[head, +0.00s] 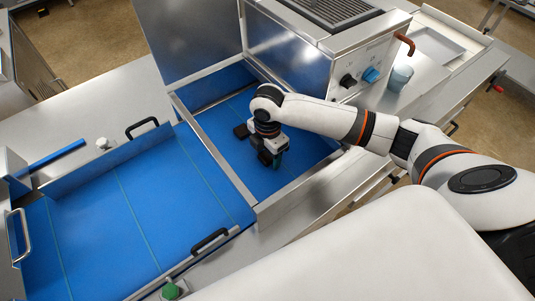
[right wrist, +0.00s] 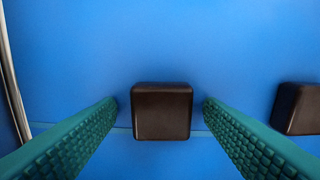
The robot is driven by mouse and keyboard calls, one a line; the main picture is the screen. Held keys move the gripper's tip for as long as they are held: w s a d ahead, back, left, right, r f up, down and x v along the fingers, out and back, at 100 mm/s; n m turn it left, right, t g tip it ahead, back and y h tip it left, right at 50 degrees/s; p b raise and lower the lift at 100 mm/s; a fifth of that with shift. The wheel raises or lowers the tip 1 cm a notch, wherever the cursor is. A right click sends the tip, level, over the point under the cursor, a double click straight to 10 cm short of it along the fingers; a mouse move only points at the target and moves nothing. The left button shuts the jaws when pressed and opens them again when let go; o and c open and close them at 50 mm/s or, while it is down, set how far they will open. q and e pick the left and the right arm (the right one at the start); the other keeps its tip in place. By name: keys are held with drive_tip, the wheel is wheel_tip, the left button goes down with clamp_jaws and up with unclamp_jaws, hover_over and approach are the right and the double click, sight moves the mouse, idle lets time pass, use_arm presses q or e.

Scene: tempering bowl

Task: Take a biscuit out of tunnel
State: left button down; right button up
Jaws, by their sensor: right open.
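The tunnel (head: 214,151) is a metal-walled box with a blue belt floor, and its lid (head: 190,40) stands open at the back. My right gripper (head: 277,160) reaches down into it. In the right wrist view, a dark brown, square biscuit (right wrist: 162,112) lies on the blue belt between the green ribbed fingers of my open right gripper (right wrist: 160,103), with a gap on each side. A second dark biscuit (right wrist: 299,108) lies to the right, outside the fingers. One dark biscuit (head: 241,131) shows beside the gripper in the head view. My left gripper is not in view.
A blue belt section (head: 150,215) with black handles extends left of the tunnel and is bare. A metal machine (head: 325,60) with knobs stands behind right, with a grey-blue cup (head: 400,78) beside it. The tunnel walls stand close around my right gripper.

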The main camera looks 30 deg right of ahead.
drive_tip(key=c, duration=1.1)
drive_tip(key=shift+o, duration=0.2)
